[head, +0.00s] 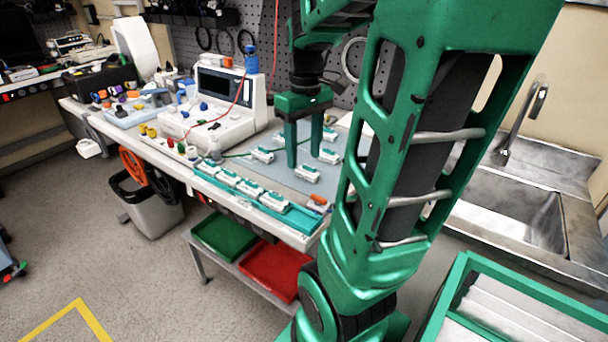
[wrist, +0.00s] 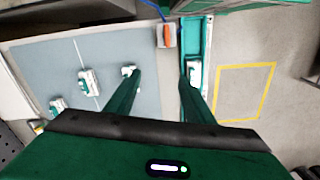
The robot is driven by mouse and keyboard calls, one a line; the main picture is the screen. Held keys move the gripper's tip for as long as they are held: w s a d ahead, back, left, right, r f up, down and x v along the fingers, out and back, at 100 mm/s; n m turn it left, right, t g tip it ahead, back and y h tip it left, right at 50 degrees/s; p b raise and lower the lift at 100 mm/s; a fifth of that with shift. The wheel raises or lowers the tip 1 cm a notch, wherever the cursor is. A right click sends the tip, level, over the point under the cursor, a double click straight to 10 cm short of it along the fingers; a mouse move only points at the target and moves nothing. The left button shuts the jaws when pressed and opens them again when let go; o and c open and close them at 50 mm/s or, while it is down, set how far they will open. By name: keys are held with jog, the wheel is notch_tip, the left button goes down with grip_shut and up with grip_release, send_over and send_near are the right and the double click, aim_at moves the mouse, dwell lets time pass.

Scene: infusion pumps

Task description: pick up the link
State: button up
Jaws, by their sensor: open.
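Several small white-and-green links lie on the grey mat (head: 285,182), including a front link (head: 307,173), a left link (head: 262,154) and a right link (head: 328,155). More links (head: 249,187) sit in a row in the long teal tray (head: 300,222) along the bench's front edge. My gripper (head: 304,160) is open and empty, pointing down over the mat among the loose links. In the wrist view, a link (wrist: 128,72) is partly hidden by the left finger, and a tray link (wrist: 194,72) shows by the right finger. Two more links (wrist: 88,82) (wrist: 57,106) lie left.
A white pump-like device (head: 218,105) stands left on the bench. A small orange-topped item (head: 318,200) is by the tray's right end. A sink (head: 515,215) is at right. Green (head: 223,237) and red (head: 275,268) trays sit on the shelf below.

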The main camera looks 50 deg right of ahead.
aim_at(307, 171)
jog(key=w+d+n, duration=0.3)
jog(key=w+d, duration=0.1)
jog(key=d, duration=0.3)
notch_tip(307, 171, down, 10)
jog(key=shift+w+r, duration=0.15)
jog(key=shift+r, duration=0.05)
jog(key=c, duration=1.1)
